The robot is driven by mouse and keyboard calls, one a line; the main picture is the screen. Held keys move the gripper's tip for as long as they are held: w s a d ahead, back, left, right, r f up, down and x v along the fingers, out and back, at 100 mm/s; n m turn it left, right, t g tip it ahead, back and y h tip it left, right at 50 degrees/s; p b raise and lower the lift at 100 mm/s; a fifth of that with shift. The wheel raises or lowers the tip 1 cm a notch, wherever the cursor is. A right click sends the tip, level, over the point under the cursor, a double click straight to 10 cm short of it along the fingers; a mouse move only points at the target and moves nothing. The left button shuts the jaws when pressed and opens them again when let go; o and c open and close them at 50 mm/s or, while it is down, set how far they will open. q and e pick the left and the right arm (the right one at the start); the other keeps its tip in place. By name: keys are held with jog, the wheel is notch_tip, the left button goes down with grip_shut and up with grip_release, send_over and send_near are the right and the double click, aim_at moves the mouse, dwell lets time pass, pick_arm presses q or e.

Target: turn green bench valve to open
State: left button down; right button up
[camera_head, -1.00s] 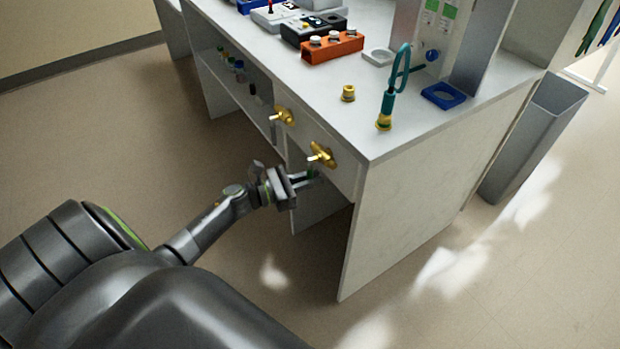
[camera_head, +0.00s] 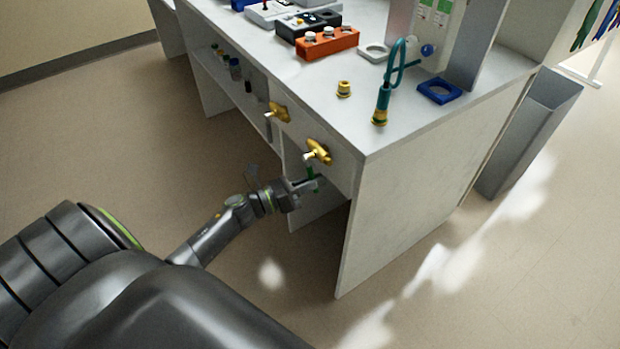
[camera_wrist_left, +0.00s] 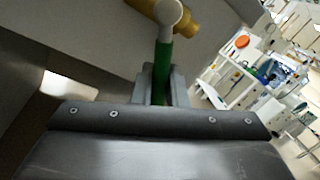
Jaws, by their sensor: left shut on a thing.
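The green bench valve has a brass body (camera_head: 317,152) on the bench's front panel, near the right corner. Its green lever (camera_head: 311,172) hangs down from the body in the head view. In the left wrist view the green lever (camera_wrist_left: 162,68) runs from the pale hub under the brass body (camera_wrist_left: 178,14) down between the fingers. My left gripper (camera_head: 308,185) is shut on the green lever, below the valve body. In the left wrist view the gripper (camera_wrist_left: 162,88) hides the lever's lower end. My right gripper is not in view.
A second brass valve (camera_head: 277,112) sits to the left on the same panel. The bench top (camera_head: 420,115) holds a brass fitting (camera_head: 343,89), a teal looped tool (camera_head: 384,98) and an orange block (camera_head: 327,43). A grey bin (camera_head: 528,130) stands right of the bench. The floor in front is clear.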

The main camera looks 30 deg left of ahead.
pick_arm(q)
jog(key=n, duration=0.1)
jog(key=d+r+n+p, duration=0.1)
jog(key=n, duration=0.2)
jog(key=shift+s+d+r+t, duration=0.25)
jog(key=shift+s+d+t, duration=0.05)
jog(key=shift+s+t, duration=0.1)
jog(key=r+n+p, duration=0.1)
jog(key=n+p, duration=0.1)
jog(key=n, duration=0.1)
jog(key=d+r+n+t+y+p, duration=0.1)
jog(key=n+p, duration=0.1)
jog(key=n, duration=0.1)
jog(key=r+n+y+p, duration=0.1)
jog(key=r+n+p, duration=0.1)
jog(key=n, duration=0.2)
jog(key=shift+s+d+t, duration=0.2)
jog(key=shift+s+t, duration=0.05)
jog(key=shift+t, duration=0.15)
jog(key=c, duration=1.5)
grip_release()
